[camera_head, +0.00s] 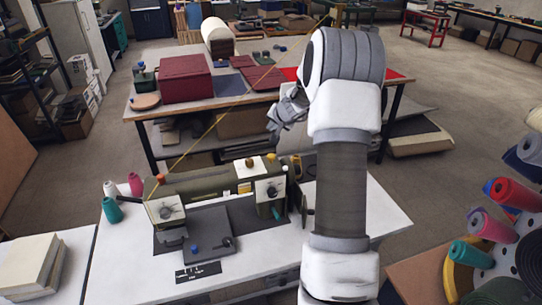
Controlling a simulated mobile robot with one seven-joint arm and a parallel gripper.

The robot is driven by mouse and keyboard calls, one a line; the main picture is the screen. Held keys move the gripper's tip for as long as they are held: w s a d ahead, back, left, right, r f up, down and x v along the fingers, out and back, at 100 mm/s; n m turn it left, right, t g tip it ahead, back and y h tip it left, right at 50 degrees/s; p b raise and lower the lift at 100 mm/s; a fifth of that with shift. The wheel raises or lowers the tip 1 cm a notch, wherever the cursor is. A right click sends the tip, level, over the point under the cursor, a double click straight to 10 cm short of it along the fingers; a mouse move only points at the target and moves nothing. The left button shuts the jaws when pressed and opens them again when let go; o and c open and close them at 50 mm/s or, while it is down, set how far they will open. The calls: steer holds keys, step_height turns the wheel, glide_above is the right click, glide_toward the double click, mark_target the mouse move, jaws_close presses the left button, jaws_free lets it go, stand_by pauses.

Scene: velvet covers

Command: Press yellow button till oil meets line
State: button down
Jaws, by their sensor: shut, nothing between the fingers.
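An olive sewing machine (205,185) stands on the white table, with pale plates at both ends. A small orange-yellow patch (244,188) shows on its body near the right end plate. A pale block (256,167) with a dark knob sits on top. I cannot tell which small part is the yellow button, and no oil level or line can be made out at this size. My gripper (274,122) is shut and empty. It shows above the machine in the picture, clear of it, against the back table.
The white table (120,260) has bare room at its front left. A table with a red box (187,79) stands behind. Rolled fabrics (490,227) are at right.

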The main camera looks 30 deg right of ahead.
steer(key=b, duration=0.5)
glide_above(270, 155)
steer(key=s, duration=0.2)
steer(key=f, duration=0.7)
steer(key=shift+w, duration=0.25)
steer(key=shift+a+f+b, duration=0.1)
steer(key=shift+f+b, duration=0.8)
steer(key=shift+b, duration=0.3)
steer(key=shift+f, duration=0.1)
steer(key=shift+f+b, duration=0.35)
steer(key=shift+b, duration=0.35)
steer(key=shift+f+b, duration=0.9)
steer(key=shift+b, duration=0.15)
stand_by(0.6)
steer(key=shift+r, duration=0.1)
steer(key=shift+r+p, duration=0.9)
steer(key=shift+r, duration=0.35)
steer(key=shift+r+p, duration=1.65)
steer(key=shift+r, duration=0.85)
